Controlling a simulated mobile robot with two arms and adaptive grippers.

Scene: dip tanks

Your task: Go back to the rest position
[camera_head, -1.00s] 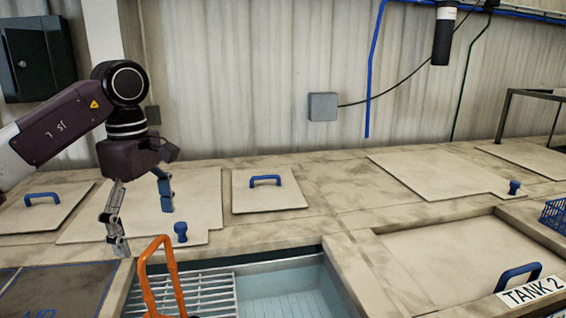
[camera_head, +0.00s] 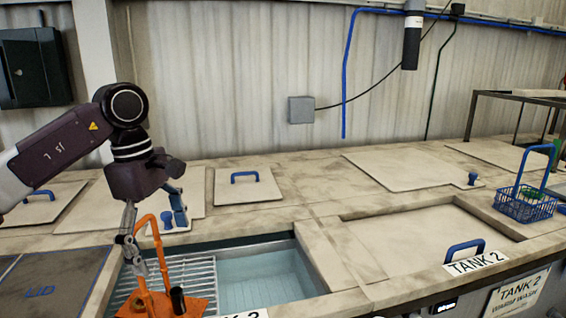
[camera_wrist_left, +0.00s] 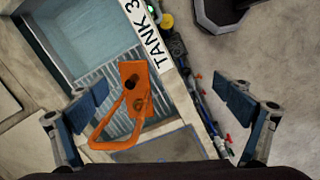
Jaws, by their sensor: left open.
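My left gripper (camera_head: 160,243) is open and empty above the near left side of the tank in the head view. In the left wrist view its two blue-padded fingers (camera_wrist_left: 165,112) stand wide apart. Between them, farther from the camera, shows an orange tool (camera_wrist_left: 134,76) with a loop handle. In the head view the orange tool (camera_head: 172,304) is at the bottom, its handle standing up behind a finger and a black knob on it. I cannot tell from the head view whether a finger touches the handle. My right gripper is not in view.
The open tank (camera_head: 262,278) holds pale water beside a metal grate (camera_head: 196,270). A closed lid with a blue handle (camera_head: 464,248) lies right, by the TANK 2 label. A blue wire basket (camera_head: 525,206) stands far right. A mat marked LID (camera_head: 50,285) lies left.

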